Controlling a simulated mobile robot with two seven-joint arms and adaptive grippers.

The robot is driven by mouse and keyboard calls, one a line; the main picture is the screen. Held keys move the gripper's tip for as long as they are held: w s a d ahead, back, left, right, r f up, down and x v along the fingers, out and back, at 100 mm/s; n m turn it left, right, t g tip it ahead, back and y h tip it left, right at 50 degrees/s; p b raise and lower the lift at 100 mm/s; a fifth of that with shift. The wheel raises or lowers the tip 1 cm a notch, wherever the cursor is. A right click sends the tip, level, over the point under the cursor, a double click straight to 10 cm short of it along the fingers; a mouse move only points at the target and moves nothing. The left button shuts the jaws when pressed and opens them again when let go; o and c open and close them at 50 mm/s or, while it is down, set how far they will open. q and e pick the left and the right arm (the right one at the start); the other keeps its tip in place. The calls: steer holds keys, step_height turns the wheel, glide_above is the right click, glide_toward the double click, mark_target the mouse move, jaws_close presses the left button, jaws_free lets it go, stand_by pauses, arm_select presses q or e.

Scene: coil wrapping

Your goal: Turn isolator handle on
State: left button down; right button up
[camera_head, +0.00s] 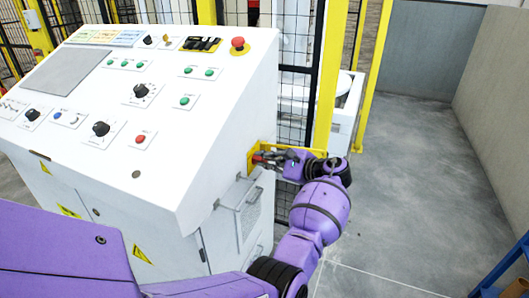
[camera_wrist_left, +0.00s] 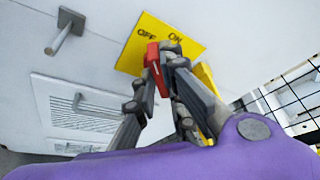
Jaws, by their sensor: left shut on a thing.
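The isolator's red handle (camera_wrist_left: 152,62) sits on a yellow plate (camera_wrist_left: 190,38) marked OFF and ON, on the side of the white control cabinet. The handle also shows small in the head view (camera_head: 258,158), partly hidden by the fingers. My left gripper (camera_head: 270,158) is at the handle and shut on it; in the wrist view the grey fingers (camera_wrist_left: 163,68) lie on either side of it. The red part shows below and between the two labels; its exact angle is hard to tell. My right gripper is not in view.
The white control cabinet (camera_head: 185,165) carries buttons, knobs and a red emergency stop (camera_head: 238,44). A vent grille (camera_wrist_left: 85,110) and a metal peg (camera_wrist_left: 66,34) are on its side. A mesh fence with yellow posts (camera_head: 329,80) stands behind. Grey floor (camera_head: 420,180) is clear at right.

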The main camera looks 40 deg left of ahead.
arm_select(q)
steer(key=m+g, duration=0.1)
steer(key=m+g+h, duration=0.1)
steer(key=m, duration=0.1)
steer(key=m+g, duration=0.1)
steer(key=m, duration=0.1)
steer(key=shift+w+p, duration=0.25)
steer(key=shift+p, duration=0.1)
steer(key=shift+m+g+h+b, duration=0.3)
steer(key=shift+m+g, duration=0.1)
steer(key=shift+m, duration=0.1)
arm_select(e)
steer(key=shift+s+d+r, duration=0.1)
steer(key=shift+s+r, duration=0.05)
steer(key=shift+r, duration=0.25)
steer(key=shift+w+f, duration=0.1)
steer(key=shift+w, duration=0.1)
